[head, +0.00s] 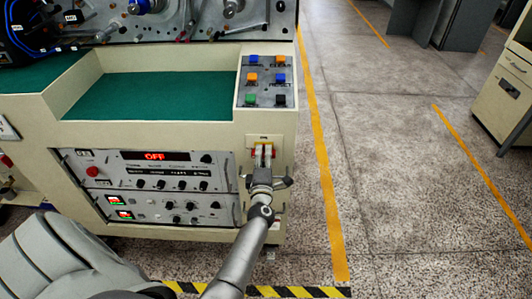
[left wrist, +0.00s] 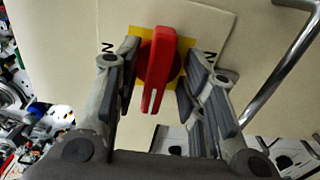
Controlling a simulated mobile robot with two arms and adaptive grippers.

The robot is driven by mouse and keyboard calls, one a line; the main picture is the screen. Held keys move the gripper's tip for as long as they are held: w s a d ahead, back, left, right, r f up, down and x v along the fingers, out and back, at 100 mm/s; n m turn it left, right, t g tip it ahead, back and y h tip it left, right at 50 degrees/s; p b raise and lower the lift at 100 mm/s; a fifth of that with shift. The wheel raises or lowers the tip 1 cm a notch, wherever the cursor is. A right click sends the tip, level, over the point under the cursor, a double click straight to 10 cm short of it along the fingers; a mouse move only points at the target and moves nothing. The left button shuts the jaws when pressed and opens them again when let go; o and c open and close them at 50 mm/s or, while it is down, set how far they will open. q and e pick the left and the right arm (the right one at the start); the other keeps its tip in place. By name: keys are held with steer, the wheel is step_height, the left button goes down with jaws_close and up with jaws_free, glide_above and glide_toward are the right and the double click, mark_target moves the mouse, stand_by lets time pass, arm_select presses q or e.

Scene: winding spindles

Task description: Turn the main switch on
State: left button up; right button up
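The main switch is a red rotary handle (left wrist: 158,66) on a yellow plate (head: 254,153), on the front of the cream cabinet. A display (head: 154,156) left of the switch reads OFF in red. My right gripper is not in view.
A panel of coloured push buttons (head: 266,80) sits above the switch, beside a green recessed top (head: 150,96). A metal bar handle (left wrist: 282,68) is right of the switch in the wrist view. The floor right of the cabinet is clear, with yellow lines.

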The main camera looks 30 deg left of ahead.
arm_select(q)
steer(key=shift+s+d+r, duration=0.1)
steer(key=shift+s+r, duration=0.1)
steer(key=shift+s, duration=0.1)
steer(key=c, duration=0.4)
steer(key=shift+c, duration=1)
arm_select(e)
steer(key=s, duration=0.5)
arm_select(q)
steer(key=shift+w, duration=0.1)
steer(key=shift+c, duration=1.1)
jaws_close()
steer(key=m+p, duration=0.2)
steer(key=m, duration=0.2)
steer(key=shift+r+p, duration=0.15)
steer(key=shift+p, duration=0.25)
steer(key=m+p, duration=0.1)
steer(key=m, duration=0.3)
steer(key=shift+p, duration=0.35)
steer(key=m+p, duration=0.2)
steer(key=m, duration=0.3)
steer(key=shift+m+p, duration=0.4)
steer(key=shift+m, duration=2.1)
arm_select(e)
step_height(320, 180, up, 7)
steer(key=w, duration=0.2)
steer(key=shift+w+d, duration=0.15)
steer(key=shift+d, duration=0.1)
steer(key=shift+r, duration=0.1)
